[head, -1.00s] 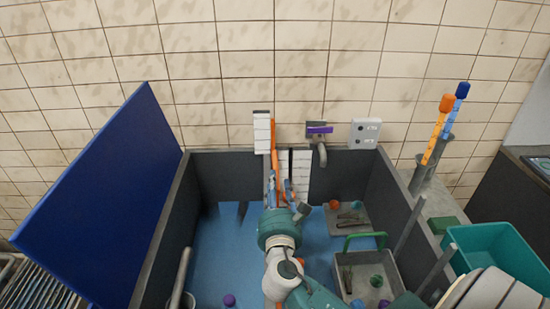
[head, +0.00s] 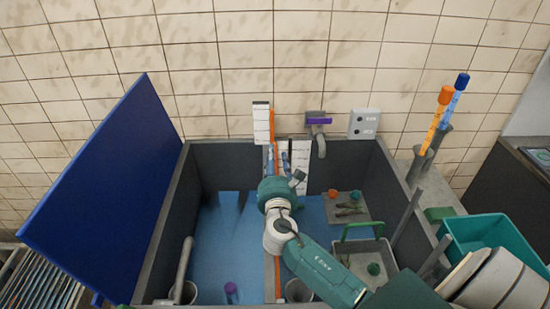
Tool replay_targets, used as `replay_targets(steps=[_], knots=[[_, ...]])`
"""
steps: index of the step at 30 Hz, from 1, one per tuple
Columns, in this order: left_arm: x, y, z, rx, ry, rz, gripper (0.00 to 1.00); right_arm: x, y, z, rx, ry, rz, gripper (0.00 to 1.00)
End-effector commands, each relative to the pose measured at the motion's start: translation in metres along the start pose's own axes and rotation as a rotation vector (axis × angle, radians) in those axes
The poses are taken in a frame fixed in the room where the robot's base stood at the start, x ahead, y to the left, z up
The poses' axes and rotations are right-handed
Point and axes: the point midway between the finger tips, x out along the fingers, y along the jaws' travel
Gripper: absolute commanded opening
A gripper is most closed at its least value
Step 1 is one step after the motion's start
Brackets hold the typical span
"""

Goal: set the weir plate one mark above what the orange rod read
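An orange strip (head: 272,127) stands at the back of the basin, beside a white marked scale (head: 261,122). I cannot tell whether this strip belongs to the weir plate. A second white marked board (head: 301,155) stands just right of it. My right gripper (head: 277,161) points at the back wall, with its fingers either side of the orange strip's lower part. Its grip is too small to read. An orange-capped rod (head: 436,122) stands tilted in a grey holder at the right, beside a blue-capped rod (head: 454,98). My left gripper is not in view.
A large blue panel (head: 105,190) slants up at the left. A grey basket with a green handle (head: 362,228) and a grey tray (head: 335,212) are in the basin's right part. A teal bin (head: 480,235) is at the right. The basin's left part is mostly clear.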

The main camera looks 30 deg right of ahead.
Motion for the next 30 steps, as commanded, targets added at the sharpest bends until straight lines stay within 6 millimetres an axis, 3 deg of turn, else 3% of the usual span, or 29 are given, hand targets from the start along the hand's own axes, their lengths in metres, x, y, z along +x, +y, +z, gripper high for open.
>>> replay_targets(steps=[1, 6, 15, 24, 30], knots=[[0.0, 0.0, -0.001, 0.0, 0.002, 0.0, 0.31, 0.0, 0.0, 0.0, 0.0, 0.0, 0.0, 0.33], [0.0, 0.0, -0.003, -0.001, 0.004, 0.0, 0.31, 0.0, 0.0, 0.0, 0.0, 0.0, 0.0, 0.0], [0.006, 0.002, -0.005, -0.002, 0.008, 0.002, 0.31, 0.0, -0.002, -0.007, 0.0, 0.0, -0.001, 0.0], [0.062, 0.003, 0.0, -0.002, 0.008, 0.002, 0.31, -0.001, -0.017, -0.08, -0.002, 0.004, -0.003, 0.0], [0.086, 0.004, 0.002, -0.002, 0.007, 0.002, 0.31, -0.001, -0.023, -0.111, -0.001, 0.004, -0.003, 0.0]])
